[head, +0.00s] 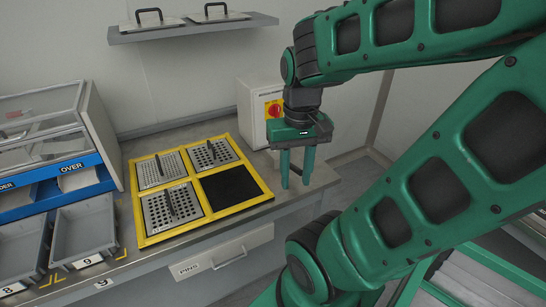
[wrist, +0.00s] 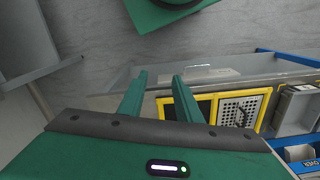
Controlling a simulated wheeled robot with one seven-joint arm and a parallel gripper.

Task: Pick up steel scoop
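I cannot make out a steel scoop for certain in either view. My gripper (head: 296,183) hangs with its fingers down at the right end of the bench, to the right of the yellow frame. In the wrist view my gripper (wrist: 160,77) shows two green fingers apart with nothing between them. It is open and empty.
A yellow frame (head: 152,240) on the steel bench holds three perforated plates with dark handles (head: 170,203) and one black square (head: 230,187). Grey bins (head: 85,235) and a clear-lidded sorter (head: 95,125) stand left. A switch box (head: 254,112) stands behind; a shelf (head: 190,31) hangs above.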

